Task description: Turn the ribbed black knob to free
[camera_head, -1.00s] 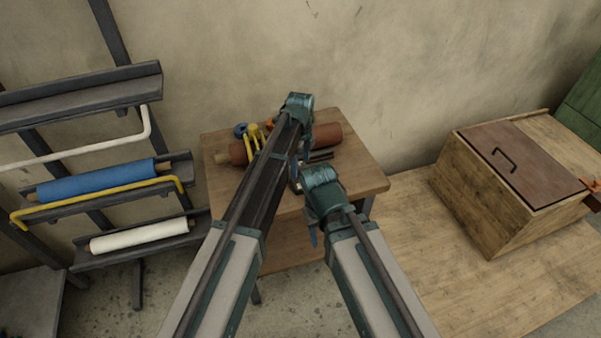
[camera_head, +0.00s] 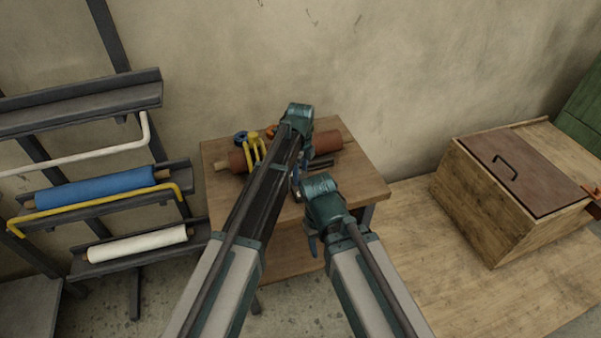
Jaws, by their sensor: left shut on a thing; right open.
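The ribbed black knob cannot be made out; my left arm covers the middle of the small wooden table (camera_head: 362,188). A red-brown roll (camera_head: 328,142) lies across that table, its middle hidden behind my arm. My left gripper (camera_head: 296,178) points down over the table in front of the roll. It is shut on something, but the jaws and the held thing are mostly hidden. My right gripper (camera_head: 313,243) is open and empty, lower and nearer, in front of the table's front edge.
A yellow clamp-like part (camera_head: 254,148), a blue ring (camera_head: 240,137) and an orange piece (camera_head: 271,131) sit near the roll's left side. A dark bar (camera_head: 322,161) lies before the roll. A rack with a blue roll (camera_head: 95,187) stands left; a wooden box (camera_head: 480,215) stands right.

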